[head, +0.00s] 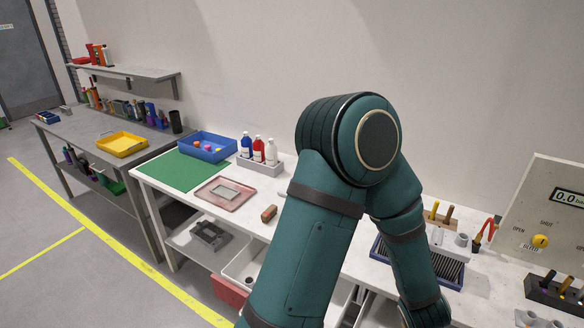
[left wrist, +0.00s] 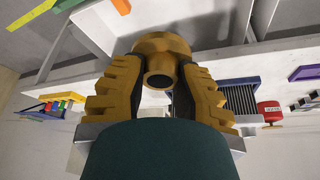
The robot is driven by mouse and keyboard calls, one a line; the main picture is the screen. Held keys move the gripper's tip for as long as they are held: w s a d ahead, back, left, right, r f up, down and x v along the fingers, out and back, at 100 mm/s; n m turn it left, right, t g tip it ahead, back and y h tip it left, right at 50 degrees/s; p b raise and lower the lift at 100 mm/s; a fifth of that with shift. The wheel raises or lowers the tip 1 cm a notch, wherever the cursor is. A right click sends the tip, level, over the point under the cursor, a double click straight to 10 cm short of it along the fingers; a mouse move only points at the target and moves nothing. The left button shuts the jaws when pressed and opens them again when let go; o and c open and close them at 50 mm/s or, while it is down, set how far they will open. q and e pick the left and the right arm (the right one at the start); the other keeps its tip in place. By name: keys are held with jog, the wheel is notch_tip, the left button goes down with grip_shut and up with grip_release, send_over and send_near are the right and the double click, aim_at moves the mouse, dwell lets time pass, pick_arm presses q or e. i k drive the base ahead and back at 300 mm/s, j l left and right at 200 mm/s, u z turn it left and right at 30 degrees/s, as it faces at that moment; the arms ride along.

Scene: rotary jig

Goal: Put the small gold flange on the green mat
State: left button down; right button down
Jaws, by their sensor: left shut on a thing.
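The gold flange (left wrist: 161,45) has a wide round rim and a short tube with a dark bore. My left gripper (left wrist: 160,75) is shut on it, with a ribbed finger on each side. The flange does not show in the head view, where my large teal arm covers the middle and the gripper's jaws cannot be seen. The green mat (head: 184,170) lies flat at the left end of the white bench and its visible part is bare. The held flange is away from the mat. My right gripper is in neither view.
A blue bin (head: 207,147) stands at the mat's back right. A pink tray (head: 225,193) with a grey plate lies at its right. Bottles (head: 258,151) stand in a rack behind the tray. A brown block (head: 269,214) and a dark ridged tray (head: 452,270) are farther right.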

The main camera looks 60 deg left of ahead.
aim_at(173, 172)
jog(key=k+j, duration=0.25)
jog(key=k+j+u, duration=0.1)
jog(key=j, duration=0.35)
jog(key=k+j, duration=0.15)
jog(key=j, duration=0.25)
jog(key=k+j, duration=0.15)
jog(key=j, duration=0.25)
jog(key=k+j+u, duration=0.1)
jog(key=j, duration=0.3)
jog(key=k+j, duration=0.2)
jog(key=j, duration=0.2)
jog(key=j+u, duration=0.2)
jog(key=j, duration=1.9)
jog(key=i+j, duration=0.15)
jog(key=j, duration=0.2)
jog(key=j+u, duration=0.1)
jog(key=j, duration=0.3)
jog(key=i, duration=0.05)
